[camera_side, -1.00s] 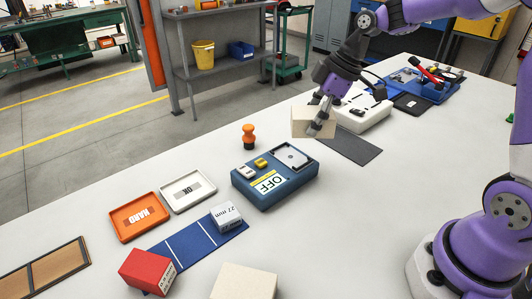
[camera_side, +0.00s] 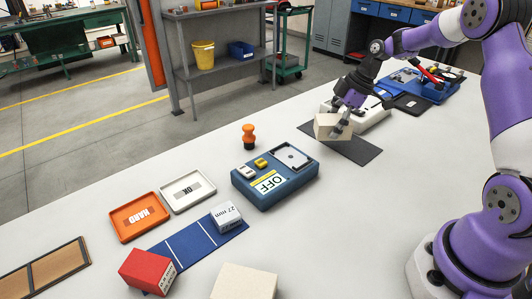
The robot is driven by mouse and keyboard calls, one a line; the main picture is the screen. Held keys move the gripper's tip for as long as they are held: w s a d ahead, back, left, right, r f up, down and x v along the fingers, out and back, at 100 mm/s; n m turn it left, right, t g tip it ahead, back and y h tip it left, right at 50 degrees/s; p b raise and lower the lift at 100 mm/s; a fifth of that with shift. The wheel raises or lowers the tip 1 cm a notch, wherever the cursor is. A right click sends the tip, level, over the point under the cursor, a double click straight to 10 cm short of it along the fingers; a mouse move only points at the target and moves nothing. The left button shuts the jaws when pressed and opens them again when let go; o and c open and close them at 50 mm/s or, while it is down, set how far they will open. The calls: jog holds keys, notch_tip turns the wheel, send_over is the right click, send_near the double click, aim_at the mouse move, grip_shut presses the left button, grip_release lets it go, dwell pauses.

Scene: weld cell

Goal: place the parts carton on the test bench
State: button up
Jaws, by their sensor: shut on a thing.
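A small beige carton (camera_side: 327,128) is in my gripper (camera_side: 342,127), which is shut on it. The carton is at the left end of a dark grey mat (camera_side: 360,151), and I cannot tell whether it touches the mat. Behind it is a white device (camera_side: 374,117), partly hidden by my gripper and the carton. No label marks a test bench; all of these are on a long white tabletop (camera_side: 330,220). A second beige box (camera_side: 246,283) is at the bottom edge, cut off by the frame.
A blue unit (camera_side: 277,176) marked OFF stands left of the mat, with an orange knob (camera_side: 249,138) behind it. An orange tray (camera_side: 139,219), white tray (camera_side: 188,188), red box (camera_side: 147,270) and blue strip (camera_side: 196,243) lie further left. A blue tool tray (camera_side: 432,90) is at the far right.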

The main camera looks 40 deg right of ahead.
jog(key=shift+d+f, duration=0.2)
jog(key=shift+f, duration=1.7)
jog(key=shift+f, duration=0.1)
jog(key=o, duration=1.2)
